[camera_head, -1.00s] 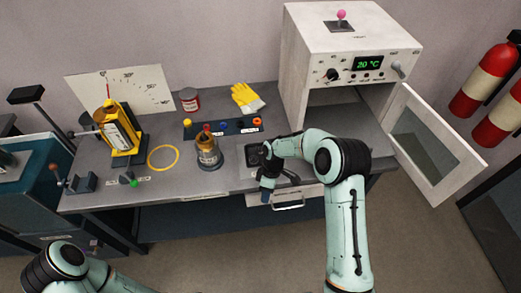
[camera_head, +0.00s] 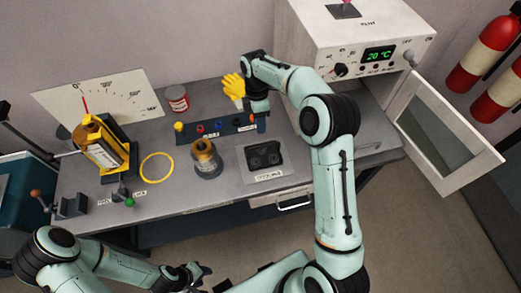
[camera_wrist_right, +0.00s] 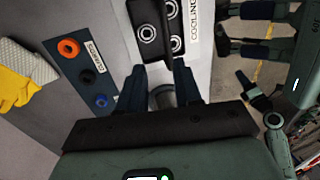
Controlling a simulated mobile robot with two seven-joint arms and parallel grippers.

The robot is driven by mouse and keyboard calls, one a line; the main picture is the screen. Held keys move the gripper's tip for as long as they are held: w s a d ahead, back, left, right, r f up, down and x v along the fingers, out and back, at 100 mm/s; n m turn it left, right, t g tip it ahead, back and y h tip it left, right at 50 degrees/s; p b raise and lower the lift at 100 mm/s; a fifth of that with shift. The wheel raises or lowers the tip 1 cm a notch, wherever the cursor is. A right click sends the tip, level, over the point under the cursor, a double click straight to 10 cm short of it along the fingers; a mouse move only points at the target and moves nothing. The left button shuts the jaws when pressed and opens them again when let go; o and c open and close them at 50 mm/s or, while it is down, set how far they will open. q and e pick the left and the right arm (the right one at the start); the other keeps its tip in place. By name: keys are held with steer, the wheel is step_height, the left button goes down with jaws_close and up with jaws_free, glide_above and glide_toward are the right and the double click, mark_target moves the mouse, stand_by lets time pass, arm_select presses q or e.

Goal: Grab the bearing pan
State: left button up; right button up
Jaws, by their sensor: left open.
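The bearing pan is a small black tray (camera_head: 264,156) with several round bearings in it. It sits flat on the grey bench, and its near top also shows in the right wrist view (camera_wrist_right: 152,29). My right gripper (camera_head: 259,112) is above the bench, behind the pan and apart from it. In the right wrist view its two fingers (camera_wrist_right: 160,73) stand apart, with the pan beyond their tips; a dark round thing partly shows between them. My left gripper (camera_head: 200,274) is low in front of the bench, its fingers apart and empty.
A brown jar (camera_head: 206,160) stands left of the pan. A strip with colored knobs (camera_head: 215,128) and yellow gloves (camera_head: 233,86) lie behind it. The oven (camera_head: 360,45) stands at the right, its door (camera_head: 435,135) open. A yellow ring (camera_head: 157,167) lies farther left.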

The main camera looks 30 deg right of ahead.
glide_above(264, 146)
steer(key=w, duration=0.2)
step_height(264, 146, down, 4)
steer(key=f, duration=0.2)
steer(key=s+f, duration=0.1)
steer(key=f, duration=0.1)
steer(key=f+b, duration=0.1)
steer(key=shift+s+f, duration=0.3)
steer(key=shift+s, duration=0.05)
steer(key=shift+f, duration=0.25)
jaws_close()
arm_select(q)
steer(key=shift+s+f, duration=1)
arm_select(e)
steer(key=shift+w+r, duration=0.1)
steer(key=shift+w, duration=0.05)
